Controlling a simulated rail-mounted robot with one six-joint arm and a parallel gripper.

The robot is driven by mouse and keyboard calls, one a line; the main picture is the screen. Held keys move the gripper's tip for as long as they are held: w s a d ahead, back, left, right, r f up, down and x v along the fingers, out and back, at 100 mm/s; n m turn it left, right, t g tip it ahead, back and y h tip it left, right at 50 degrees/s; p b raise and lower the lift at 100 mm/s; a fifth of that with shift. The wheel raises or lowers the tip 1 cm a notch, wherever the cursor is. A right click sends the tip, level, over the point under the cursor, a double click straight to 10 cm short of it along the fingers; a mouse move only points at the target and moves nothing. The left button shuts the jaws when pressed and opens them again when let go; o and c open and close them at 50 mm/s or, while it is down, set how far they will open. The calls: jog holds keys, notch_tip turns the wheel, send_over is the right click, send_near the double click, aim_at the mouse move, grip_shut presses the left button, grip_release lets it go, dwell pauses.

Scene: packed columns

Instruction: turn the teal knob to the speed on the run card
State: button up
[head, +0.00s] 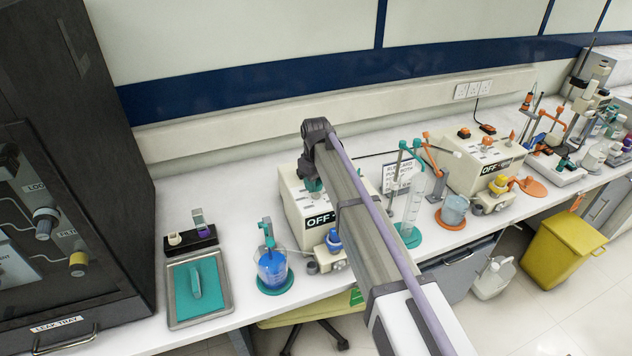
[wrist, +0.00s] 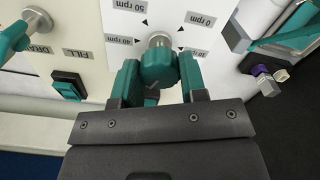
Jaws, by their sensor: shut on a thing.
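The teal knob (wrist: 158,66) sits on a silver shaft on a pale panel in the wrist view. My gripper (wrist: 160,82) has its teal fingers on either side of the knob and is shut on it. Upside-down rpm labels with small black triangles ring the knob; one reads 0 rpm (wrist: 201,19). The fingers and knob body hide part of the dial, and I cannot tell its setting. In the head view the cream box (head: 290,205) below my arm shows OFF. The white run card (head: 399,176) stands to its right, its text too small to read.
In the wrist view a teal rocker switch (wrist: 68,86) by a FILL label lies left of the knob. In the head view a blue-liquid beaker (head: 271,266) stands left of the box. A second cream box (head: 468,165) with orange fittings stands right. A tray (head: 198,320) lies front left.

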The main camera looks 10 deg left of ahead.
jog(key=m, duration=1.1)
jog(key=shift+m, duration=0.3)
dwell(0.4)
jog(key=o, duration=0.9)
notch_tip(320, 180, up, 11)
jog(key=p, duration=1)
jog(key=shift+f+p, duration=0.1)
jog(key=shift+p, duration=0.3)
